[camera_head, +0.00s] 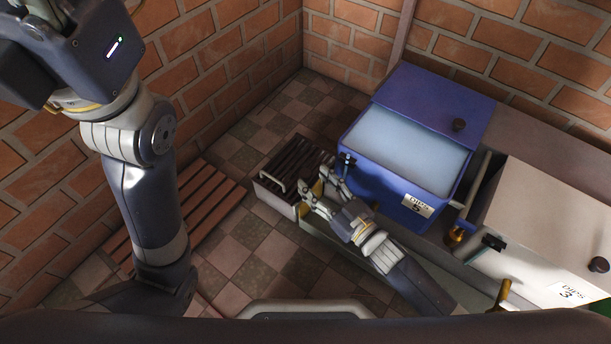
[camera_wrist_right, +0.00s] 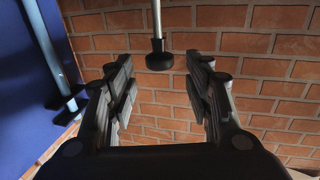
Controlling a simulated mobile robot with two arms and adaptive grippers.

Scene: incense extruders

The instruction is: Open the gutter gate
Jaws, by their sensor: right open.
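My right gripper (camera_head: 315,180) is open beside the left front corner of the blue box, over the end of the pale gutter (camera_head: 345,258) along the front of the boxes. The right wrist view shows both fingers (camera_wrist_right: 160,100) apart with nothing gripped. A thin pale rod with a black knob (camera_wrist_right: 158,60) hangs beyond and between the fingertips, apart from them. I cannot tell whether it belongs to the gutter gate. The gate itself is not clearly visible; my right gripper and arm cover part of that area.
The blue box (camera_head: 408,178) holds pale liquid; its side fills the left of the wrist view (camera_wrist_right: 35,80). A slatted bin (camera_head: 292,158) stands left of my right gripper. A white box (camera_head: 545,225) stands at the right. Wooden slats (camera_head: 185,205) lie on the checkered floor. Brick walls close the corner.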

